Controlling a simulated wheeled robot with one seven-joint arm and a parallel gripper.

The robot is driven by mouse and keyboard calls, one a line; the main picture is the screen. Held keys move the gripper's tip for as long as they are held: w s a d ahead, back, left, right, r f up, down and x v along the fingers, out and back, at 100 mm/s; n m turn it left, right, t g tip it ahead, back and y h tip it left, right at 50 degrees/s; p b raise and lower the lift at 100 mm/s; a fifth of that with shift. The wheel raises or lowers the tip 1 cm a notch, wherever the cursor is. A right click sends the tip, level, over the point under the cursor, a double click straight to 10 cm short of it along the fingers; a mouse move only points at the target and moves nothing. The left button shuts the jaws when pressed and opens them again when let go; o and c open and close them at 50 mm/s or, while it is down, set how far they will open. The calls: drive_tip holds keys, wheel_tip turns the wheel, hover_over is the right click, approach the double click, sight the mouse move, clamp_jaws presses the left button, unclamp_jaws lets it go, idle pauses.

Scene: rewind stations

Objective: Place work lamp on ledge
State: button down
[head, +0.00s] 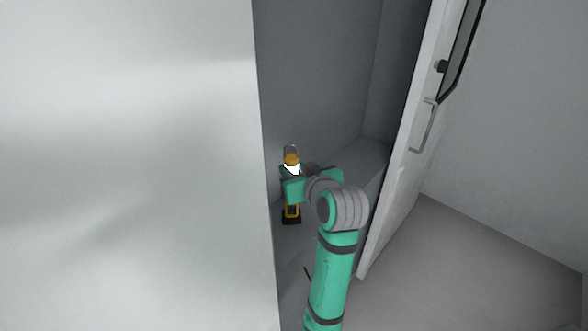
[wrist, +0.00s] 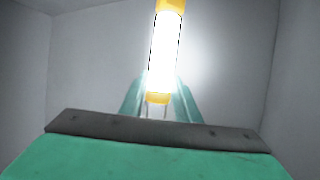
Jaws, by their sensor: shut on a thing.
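The work lamp (head: 291,213) is yellow and black with a bright lit tube, and it stands about upright inside an open grey cabinet. My gripper (head: 290,181) is shut on the lamp's middle and partly hides it. In the wrist view the glowing lamp (wrist: 164,45) rises between teal fingers, and its lower part is hidden behind my gripper's body. A grey ledge (head: 358,152) runs along the cabinet's inside, right of the lamp. I cannot tell whether the lamp's base touches a surface.
A large pale panel (head: 130,160) fills the left side, close to the lamp and my arm. An open white door (head: 405,170) with a metal handle stands just right of my arm. Floor (head: 470,265) beyond the door is clear.

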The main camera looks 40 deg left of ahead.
drive_tip(key=c, duration=1.3)
unclamp_jaws()
drive_tip(key=shift+c, duration=0.2)
